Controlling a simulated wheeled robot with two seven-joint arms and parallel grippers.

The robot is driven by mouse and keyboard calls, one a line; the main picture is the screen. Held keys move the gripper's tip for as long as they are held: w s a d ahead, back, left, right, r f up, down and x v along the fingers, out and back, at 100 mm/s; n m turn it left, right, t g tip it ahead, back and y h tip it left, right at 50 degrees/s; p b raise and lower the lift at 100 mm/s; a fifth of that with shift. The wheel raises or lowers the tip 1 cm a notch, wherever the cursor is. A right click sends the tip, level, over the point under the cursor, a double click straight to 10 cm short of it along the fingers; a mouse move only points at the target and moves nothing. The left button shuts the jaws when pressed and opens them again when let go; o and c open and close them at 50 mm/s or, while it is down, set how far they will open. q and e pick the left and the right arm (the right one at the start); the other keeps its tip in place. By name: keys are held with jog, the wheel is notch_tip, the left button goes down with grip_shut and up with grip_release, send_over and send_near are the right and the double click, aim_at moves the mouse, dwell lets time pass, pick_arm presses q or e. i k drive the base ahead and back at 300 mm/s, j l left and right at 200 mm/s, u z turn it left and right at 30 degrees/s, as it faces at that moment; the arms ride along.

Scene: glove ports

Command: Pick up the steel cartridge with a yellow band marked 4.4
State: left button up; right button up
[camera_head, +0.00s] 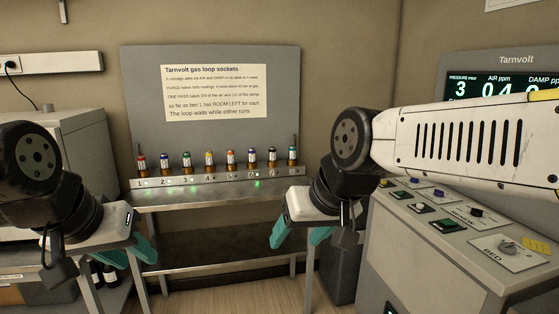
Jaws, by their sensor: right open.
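A small cartridge with a yellow band (209,159) stands upright in the socket numbered 4 of a grey shelf rack. Its marking is too small to read. My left gripper (131,256) is in front of the rack's left end, lower than the cartridges; its two teal fingers look apart and empty. My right gripper (299,237) is open and empty, low in front of the rack's right end. Neither gripper touches a cartridge.
Other cartridges with different coloured bands, such as a red one (141,162), stand close on both sides in the rack (170,197). A sign panel (290,90) rises behind. A sloped control console (410,240) stands at right. A grey cabinet (75,130) is at left.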

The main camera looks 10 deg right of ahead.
aim_at(208, 154)
jog(key=i+l, duration=0.1)
jog(key=i, duration=0.4)
jog(key=i+u, duration=0.15)
jog(key=i, duration=0.35)
jog(key=i+l, duration=0.2)
jog(key=i, duration=0.3)
jog(key=i+l+u, duration=0.15)
jog(key=i, duration=0.35)
jog(key=i+l, duration=0.2)
jog(key=i, duration=0.25)
jog(key=j+u, duration=0.05)
